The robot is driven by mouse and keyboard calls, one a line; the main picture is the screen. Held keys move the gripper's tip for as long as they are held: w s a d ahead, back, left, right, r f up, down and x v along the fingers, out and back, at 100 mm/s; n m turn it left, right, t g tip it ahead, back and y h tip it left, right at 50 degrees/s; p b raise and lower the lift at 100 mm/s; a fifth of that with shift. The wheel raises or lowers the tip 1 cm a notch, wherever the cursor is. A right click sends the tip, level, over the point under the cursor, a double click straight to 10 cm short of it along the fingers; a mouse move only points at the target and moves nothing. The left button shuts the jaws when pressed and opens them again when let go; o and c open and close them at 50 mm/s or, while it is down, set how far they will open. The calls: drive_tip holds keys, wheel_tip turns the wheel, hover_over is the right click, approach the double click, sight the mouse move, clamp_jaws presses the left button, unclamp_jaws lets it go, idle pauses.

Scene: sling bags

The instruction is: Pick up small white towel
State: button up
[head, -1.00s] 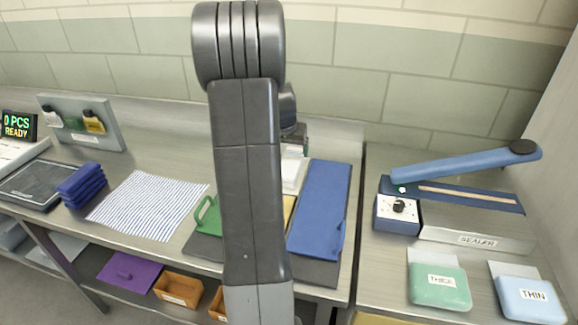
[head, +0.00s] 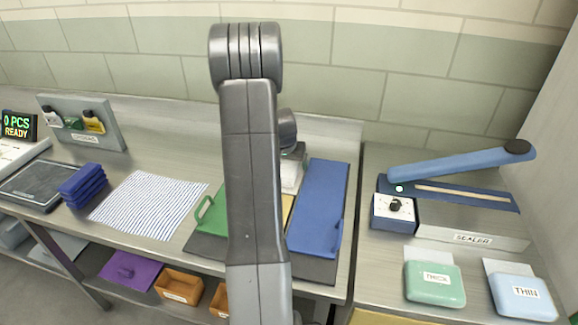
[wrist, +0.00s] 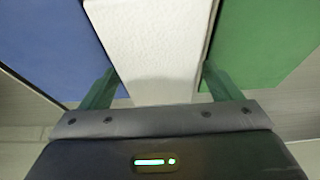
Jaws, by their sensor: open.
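The small white towel (wrist: 152,45) is a pale, textured folded strip in the wrist view, running up from between my fingers. My gripper (wrist: 160,88) is open, with one green finger on each side of the towel. I cannot tell whether the fingers touch it. In the head view my arm hides most of the gripper's surroundings.
A striped cloth (head: 148,206) and stacked blue cloths (head: 83,186) lie left. A sealer (head: 455,205) stands right. The wall is close behind.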

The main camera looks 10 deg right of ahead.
drive_tip(key=shift+c, duration=0.3)
drive_tip(key=c, duration=1.1)
drive_tip(key=shift+r, duration=0.1)
